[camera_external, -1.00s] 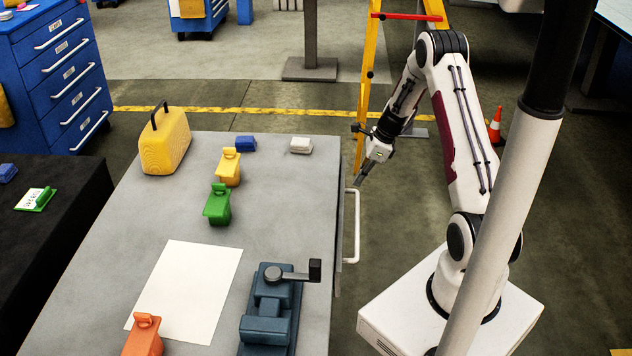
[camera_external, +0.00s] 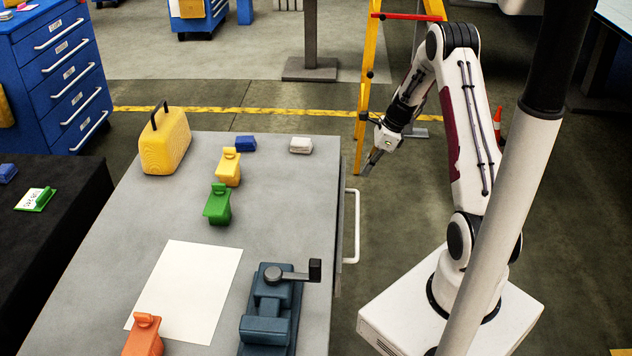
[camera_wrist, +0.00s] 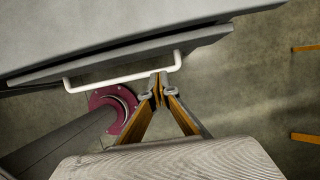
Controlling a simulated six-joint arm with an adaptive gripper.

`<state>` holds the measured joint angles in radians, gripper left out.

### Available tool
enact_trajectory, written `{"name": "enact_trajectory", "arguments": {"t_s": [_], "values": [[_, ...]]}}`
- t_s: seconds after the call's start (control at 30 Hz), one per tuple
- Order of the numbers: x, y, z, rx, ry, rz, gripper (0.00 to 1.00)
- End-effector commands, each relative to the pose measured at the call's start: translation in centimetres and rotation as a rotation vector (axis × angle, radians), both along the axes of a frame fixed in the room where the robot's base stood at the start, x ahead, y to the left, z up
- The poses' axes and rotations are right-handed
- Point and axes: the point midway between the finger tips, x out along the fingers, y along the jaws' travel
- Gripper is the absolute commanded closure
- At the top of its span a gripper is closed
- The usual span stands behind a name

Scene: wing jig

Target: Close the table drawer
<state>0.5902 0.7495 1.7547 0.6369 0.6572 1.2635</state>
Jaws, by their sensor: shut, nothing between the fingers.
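The grey table (camera_external: 290,200) has a drawer (camera_external: 340,220) on its right side with a white bar handle (camera_external: 355,225). In the wrist view, the drawer front (camera_wrist: 215,38) lies close along the table edge, with a dark narrow gap between them, and the handle (camera_wrist: 115,78) runs below it. My gripper (camera_external: 368,170) is shut and empty, just right of the handle's far end. In the wrist view, its fingertips (camera_wrist: 159,84) meet and overlap the handle near its right end; I cannot tell whether they touch it.
A yellow case (camera_external: 165,145), small coloured blocks, a white sheet (camera_external: 190,290) and a blue vise (camera_external: 270,310) are on the table. A yellow ladder (camera_external: 366,80) stands behind my gripper. A pole (camera_external: 510,190) crosses in front of my arm.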

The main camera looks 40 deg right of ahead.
Motion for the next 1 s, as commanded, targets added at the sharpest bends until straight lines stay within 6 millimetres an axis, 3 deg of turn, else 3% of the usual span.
{"name": "enact_trajectory", "arguments": {"t_s": [0.17, 0.37, 0.5, 0.6, 0.8, 1.0], "values": [[-1.9, -2.6, -0.3, 0.008, 0.009, -0.061, 1.00], [-7.5, -3.6, -1.9, 0.113, 0.049, -0.203, 1.00], [-11.6, -2.3, -2.8, 0.210, 0.039, -0.249, 1.00], [-13.4, -1.0, -3.0, 0.259, 0.014, -0.251, 1.00], [-15.6, 1.4, -3.0, 0.322, -0.056, -0.230, 1.00], [-16.5, 3.8, -2.7, 0.346, -0.142, -0.172, 1.00]]}}
